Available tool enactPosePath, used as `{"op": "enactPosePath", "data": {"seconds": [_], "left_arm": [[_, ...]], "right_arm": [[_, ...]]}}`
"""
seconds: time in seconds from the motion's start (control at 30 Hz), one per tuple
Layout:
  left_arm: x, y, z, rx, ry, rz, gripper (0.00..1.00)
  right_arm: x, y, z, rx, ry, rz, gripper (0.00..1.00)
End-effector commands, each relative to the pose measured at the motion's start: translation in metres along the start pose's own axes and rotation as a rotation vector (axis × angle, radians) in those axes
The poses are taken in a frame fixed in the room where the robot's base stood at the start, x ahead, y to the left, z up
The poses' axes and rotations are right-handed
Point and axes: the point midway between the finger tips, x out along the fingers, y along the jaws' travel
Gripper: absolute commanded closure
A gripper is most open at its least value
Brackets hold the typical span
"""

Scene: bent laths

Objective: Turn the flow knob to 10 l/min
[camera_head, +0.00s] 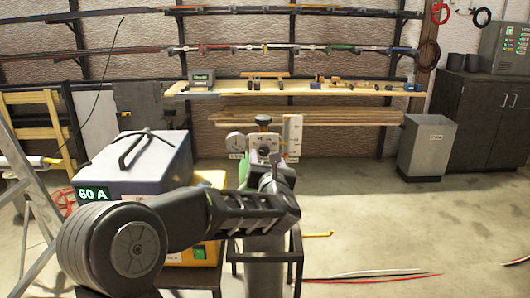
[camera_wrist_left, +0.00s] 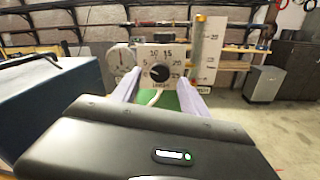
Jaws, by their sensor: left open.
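The flow knob (camera_wrist_left: 159,73) is a round black knob on a pale dial plate (camera_wrist_left: 140,60) with numbers around it, seen in the left wrist view. I cannot read its pointer exactly. The two pale fingers of my left gripper (camera_wrist_left: 160,82) are apart, one on each side of the knob in the picture. I see no contact with it. In the head view my left gripper (camera_head: 268,174) is in front of the regulator and hides its lower part. The dial plate (camera_head: 264,142) shows small above it. A flow tube (camera_wrist_left: 198,48) stands right of the dial. My right gripper is out of view.
A round gauge (camera_wrist_left: 120,59) is left of the dial. A power box (camera_head: 145,160) reading 60 A stands left, close to my arm. A ladder (camera_head: 30,190) is at the far left.

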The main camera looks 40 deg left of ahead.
Motion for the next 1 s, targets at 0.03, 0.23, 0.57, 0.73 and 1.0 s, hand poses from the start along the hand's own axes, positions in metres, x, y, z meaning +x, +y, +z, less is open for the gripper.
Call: {"op": "enactPosePath", "data": {"seconds": [0.03, 0.23, 0.57, 0.73, 1.0], "left_arm": [[0.009, 0.001, 0.001, 0.001, 0.002, 0.001, 0.48], [0.028, 0.0, 0.0, 0.0, 0.001, 0.0, 0.48], [0.03, 0.0, 0.0, 0.0, 0.0, -0.001, 0.5], [0.03, 0.0, 0.0, 0.0, 0.0, -0.001, 0.64], [0.03, -0.001, 0.0, 0.0, 0.0, -0.001, 0.86]], "right_arm": [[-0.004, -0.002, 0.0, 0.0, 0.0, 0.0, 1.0], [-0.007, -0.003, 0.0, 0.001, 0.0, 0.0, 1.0], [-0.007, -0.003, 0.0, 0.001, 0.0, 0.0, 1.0], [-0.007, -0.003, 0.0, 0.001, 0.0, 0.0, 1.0], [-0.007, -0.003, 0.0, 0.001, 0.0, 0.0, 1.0]]}}
